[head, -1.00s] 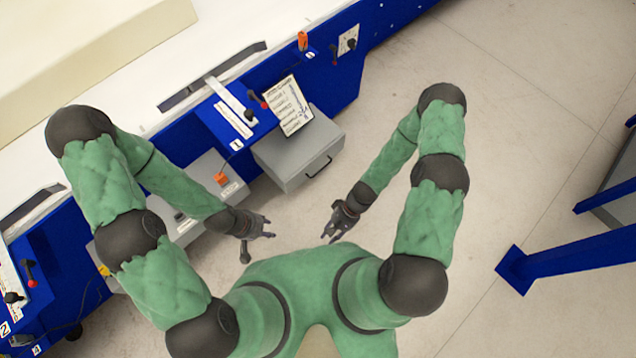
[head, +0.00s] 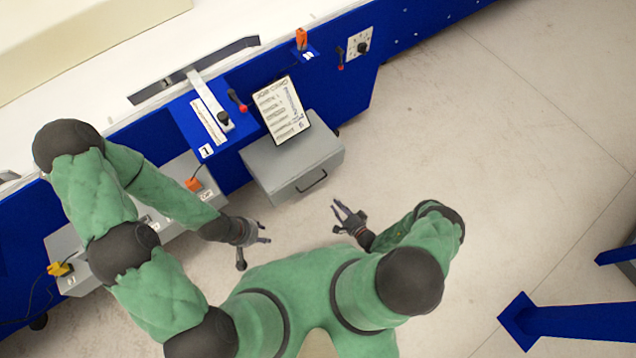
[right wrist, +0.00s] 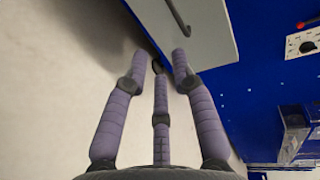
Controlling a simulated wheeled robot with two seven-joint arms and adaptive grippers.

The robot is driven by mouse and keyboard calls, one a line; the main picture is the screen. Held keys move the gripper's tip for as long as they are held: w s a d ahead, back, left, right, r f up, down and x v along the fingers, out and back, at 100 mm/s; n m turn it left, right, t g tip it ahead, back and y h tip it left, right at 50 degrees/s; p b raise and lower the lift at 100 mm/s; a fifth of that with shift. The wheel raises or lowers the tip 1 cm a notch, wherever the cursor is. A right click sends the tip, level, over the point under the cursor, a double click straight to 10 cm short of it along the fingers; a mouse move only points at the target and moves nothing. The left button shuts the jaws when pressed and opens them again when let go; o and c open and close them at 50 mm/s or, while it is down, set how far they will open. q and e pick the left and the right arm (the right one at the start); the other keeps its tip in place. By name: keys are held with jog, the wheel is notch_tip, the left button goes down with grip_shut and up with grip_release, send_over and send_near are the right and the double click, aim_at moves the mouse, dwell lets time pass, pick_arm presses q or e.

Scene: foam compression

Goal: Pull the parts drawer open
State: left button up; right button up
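The parts drawer is a grey metal box (head: 290,165) under the blue bench. Its dark bar handle (head: 312,182) is on the front face, which looks closed. The handle (right wrist: 178,20) also shows at the top of the right wrist view. My right gripper (head: 340,209) is open and empty, a short way in front of the drawer and apart from the handle. Its fingers (right wrist: 160,62) are spread in the right wrist view, below the drawer front. My left gripper (head: 262,232) is to the left, off the drawer, with fingers apart and nothing between them.
A lever with a red knob (head: 238,101) and an orange switch (head: 302,40) are on the blue bench (head: 345,85). A blue post (head: 570,322) stands at the lower right.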

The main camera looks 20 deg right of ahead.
aim_at(318, 181)
jog(key=b+x, duration=0.1)
jog(key=x, duration=0.3)
jog(key=r+b+x, duration=0.1)
jog(key=x, duration=0.4)
jog(key=r+b+x, duration=0.1)
jog(key=x, duration=0.3)
jog(key=shift+w+a+r+b, duration=0.1)
jog(key=shift+w+a+b, duration=0.15)
jog(key=shift+w+b, duration=0.25)
jog(key=shift+w, duration=0.1)
grip_shut()
